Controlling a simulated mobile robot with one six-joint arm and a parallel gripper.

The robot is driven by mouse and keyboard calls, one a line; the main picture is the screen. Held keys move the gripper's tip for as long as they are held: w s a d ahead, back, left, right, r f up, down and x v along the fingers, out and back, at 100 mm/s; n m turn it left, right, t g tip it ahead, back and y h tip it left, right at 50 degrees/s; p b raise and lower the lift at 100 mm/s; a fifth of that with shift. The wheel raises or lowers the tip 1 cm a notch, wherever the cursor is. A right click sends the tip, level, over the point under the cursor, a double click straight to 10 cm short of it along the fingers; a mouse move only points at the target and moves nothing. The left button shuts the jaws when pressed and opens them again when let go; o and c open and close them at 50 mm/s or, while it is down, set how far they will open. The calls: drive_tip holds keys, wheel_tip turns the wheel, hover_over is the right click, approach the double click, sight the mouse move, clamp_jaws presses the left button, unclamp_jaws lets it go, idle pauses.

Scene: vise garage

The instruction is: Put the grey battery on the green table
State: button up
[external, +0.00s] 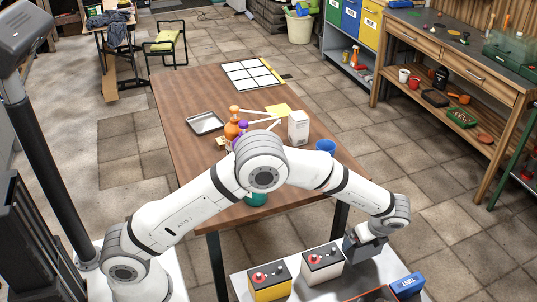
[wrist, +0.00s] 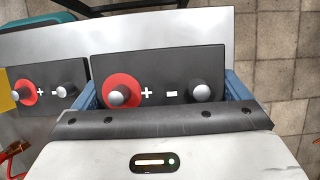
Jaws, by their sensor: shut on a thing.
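The grey battery (external: 352,250) is at the right end of the row of batteries on the white bench, partly hidden by my gripper (external: 368,240). In the wrist view its dark top (wrist: 160,72) shows a red-ringed plus post and a minus post. My gripper (wrist: 160,95) is shut on it, with a blue-grey finger at either side. I cannot tell whether the battery rests on the bench or is just above it. A green frame (external: 519,160) shows at the right edge; I cannot tell whether it is the green table.
A white battery (external: 322,266) and a yellow battery (external: 269,282) stand to the left. A blue tester (external: 407,284) lies at the bench's right front. The brown table (external: 185,90) behind holds bottles, a box and a tray. A wooden workbench (external: 440,50) stands at right.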

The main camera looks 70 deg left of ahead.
drive_tip(key=shift+f, duration=1.65)
drive_tip(key=shift+f, duration=0.15)
drive_tip(key=o, duration=1.4)
drive_tip(key=v, duration=1.2)
drive_tip(key=s+a+r+n+h, duration=0.1)
drive_tip(key=s+a+r+n, duration=0.35)
drive_tip(key=s+r, duration=0.25)
drive_tip(key=s+a+r+n+h, duration=0.1)
drive_tip(key=s+n, duration=0.3)
drive_tip(key=s, duration=0.6)
drive_tip(key=s+a+r+n+t+h, duration=0.1)
drive_tip(key=s+a+n, duration=0.3)
drive_tip(key=s, duration=0.6)
drive_tip(key=s+a+r+n+t+h, duration=0.1)
drive_tip(key=s+n, duration=0.4)
drive_tip(key=s, duration=0.5)
drive_tip(key=shift+s+a+r+n, duration=0.15)
drive_tip(key=shift+s+a+n, duration=0.15)
drive_tip(key=shift+a, duration=0.45)
